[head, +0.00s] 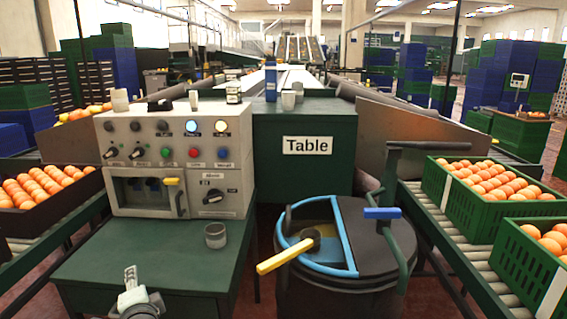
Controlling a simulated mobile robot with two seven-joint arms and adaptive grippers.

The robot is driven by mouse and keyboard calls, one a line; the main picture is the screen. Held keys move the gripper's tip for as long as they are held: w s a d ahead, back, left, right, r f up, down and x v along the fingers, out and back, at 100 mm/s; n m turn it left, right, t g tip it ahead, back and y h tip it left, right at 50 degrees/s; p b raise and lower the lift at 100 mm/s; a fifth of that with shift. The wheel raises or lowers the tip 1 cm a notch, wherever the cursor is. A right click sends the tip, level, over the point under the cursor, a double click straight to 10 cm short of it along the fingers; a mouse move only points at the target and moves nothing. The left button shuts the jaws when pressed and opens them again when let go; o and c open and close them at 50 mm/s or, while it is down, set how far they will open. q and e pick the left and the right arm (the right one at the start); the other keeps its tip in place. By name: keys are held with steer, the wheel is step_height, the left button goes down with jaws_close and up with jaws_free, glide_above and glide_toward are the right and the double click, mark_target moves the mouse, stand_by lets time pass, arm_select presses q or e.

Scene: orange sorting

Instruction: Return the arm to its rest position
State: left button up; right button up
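A grey and white part of my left arm, seemingly its gripper (131,278), shows at the bottom left, over the front of the green bench (150,262). Its fingers are too small and unclear to tell open from shut, and I see nothing clearly held in it. The rest of that arm is out of the picture. My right arm and gripper are not in the head view. A small grey cup (215,236) stands upright on the green bench, behind and to the right of the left gripper, apart from it.
A dark round bin (360,285) with a blue-rimmed opening and yellow handle (288,256) is front centre. Green crates of oranges (483,215) sit on the right roller conveyor (452,238); a dark crate (72,208) is left.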

arm_select(q)
steer(key=s+a+f+n+g+h, duration=0.25)
steer(key=s+a+f+g, duration=0.25)
steer(key=s+f, duration=0.7)
steer(key=s+a+f+n+g+h, duration=0.1)
steer(key=s+a+f+n+g, duration=0.25)
steer(key=s+f, duration=0.9)
steer(key=s+d+n+g+h, duration=0.1)
steer(key=s+d, duration=0.5)
steer(key=d, duration=0.9)
steer(key=shift+d+f+n+h, duration=0.25)
steer(key=shift+f+n+h, duration=0.1)
steer(key=shift+n+h, duration=0.55)
